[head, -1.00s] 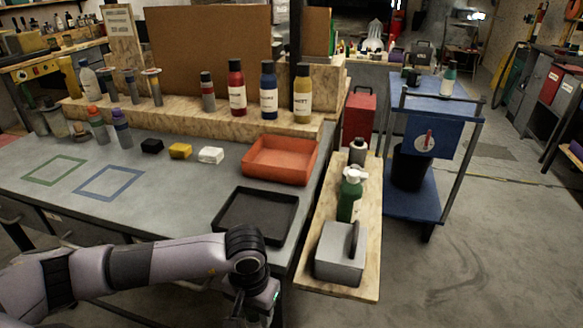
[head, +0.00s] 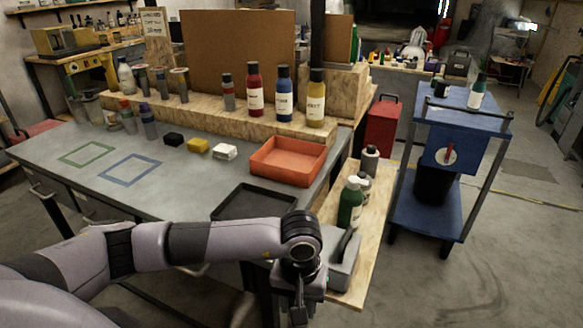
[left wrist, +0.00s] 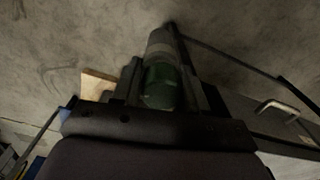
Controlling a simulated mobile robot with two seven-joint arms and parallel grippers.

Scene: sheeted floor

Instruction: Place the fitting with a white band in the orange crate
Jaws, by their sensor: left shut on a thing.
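My left gripper (left wrist: 165,92) is shut on a cylinder with a green end and a greyish body (left wrist: 164,84), seen between the fingers in the left wrist view. That view is dark, and I cannot make out a white band on it. In the head view my left gripper (head: 299,305) hangs low in front of the bench's right end, and the held cylinder cannot be made out there. The orange crate (head: 286,176) stands on the bench beyond and above my gripper. It looks empty. My right gripper is not in view.
A black tray (head: 253,205) lies between my arm and the crate. A wooden side shelf (head: 372,245) holds a green bottle (head: 349,204) and a grey box (head: 342,268). Bottles line the riser behind the crate. Capped fittings (head: 148,122) and small blocks (head: 198,146) stand farther left.

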